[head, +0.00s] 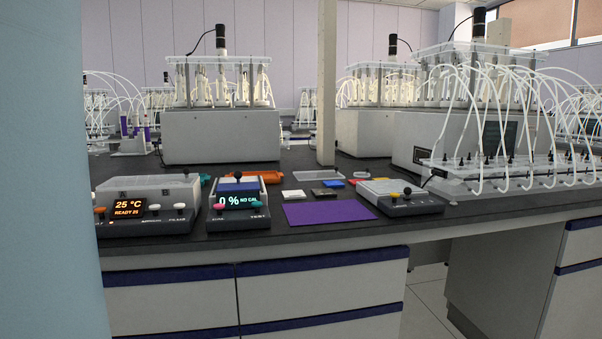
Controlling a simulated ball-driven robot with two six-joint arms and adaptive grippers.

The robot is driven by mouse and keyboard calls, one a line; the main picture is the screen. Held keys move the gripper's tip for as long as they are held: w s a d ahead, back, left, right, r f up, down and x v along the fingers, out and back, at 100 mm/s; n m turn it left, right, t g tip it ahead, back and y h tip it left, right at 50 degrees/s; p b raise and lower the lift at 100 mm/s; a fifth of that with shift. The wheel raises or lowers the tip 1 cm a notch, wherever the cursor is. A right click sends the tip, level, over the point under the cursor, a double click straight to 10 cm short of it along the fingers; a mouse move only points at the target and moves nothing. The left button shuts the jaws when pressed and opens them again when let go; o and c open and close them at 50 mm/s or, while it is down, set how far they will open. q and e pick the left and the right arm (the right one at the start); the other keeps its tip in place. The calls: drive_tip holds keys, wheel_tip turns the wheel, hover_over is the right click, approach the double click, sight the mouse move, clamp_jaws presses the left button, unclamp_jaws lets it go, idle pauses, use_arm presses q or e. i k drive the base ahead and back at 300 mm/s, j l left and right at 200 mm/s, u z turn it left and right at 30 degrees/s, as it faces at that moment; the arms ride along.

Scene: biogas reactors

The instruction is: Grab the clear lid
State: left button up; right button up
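A pale, see-through flat piece (318,175) lies on the dark bench behind the small blocks; it looks like a clear lid, but it is small and far off. A translucent grey cover (147,182) also sits on top of the device showing 25 °C (147,210) at the left; I cannot tell which of the two is the clear lid. Neither of my grippers is in view, and nothing touches these pieces.
A purple mat (328,212) lies near the bench's front edge, between the device reading 0 % (239,205) and a scale-like device (402,198). An orange tray (262,176) stands behind. A post (326,90) rises from the bench. A pale blue surface (45,170) blocks the left.

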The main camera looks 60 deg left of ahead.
sight(186, 179)
drive_tip(key=j+u, duration=0.15)
drive_tip(key=u, duration=0.3)
drive_tip(key=j+u, duration=0.2)
drive_tip(key=u, duration=0.25)
drive_tip(key=j+u, duration=0.2)
drive_tip(key=u, duration=0.25)
drive_tip(key=j+u, duration=0.15)
drive_tip(key=u, duration=0.35)
drive_tip(key=j+u, duration=0.15)
drive_tip(key=u, duration=0.3)
drive_tip(key=i, duration=0.05)
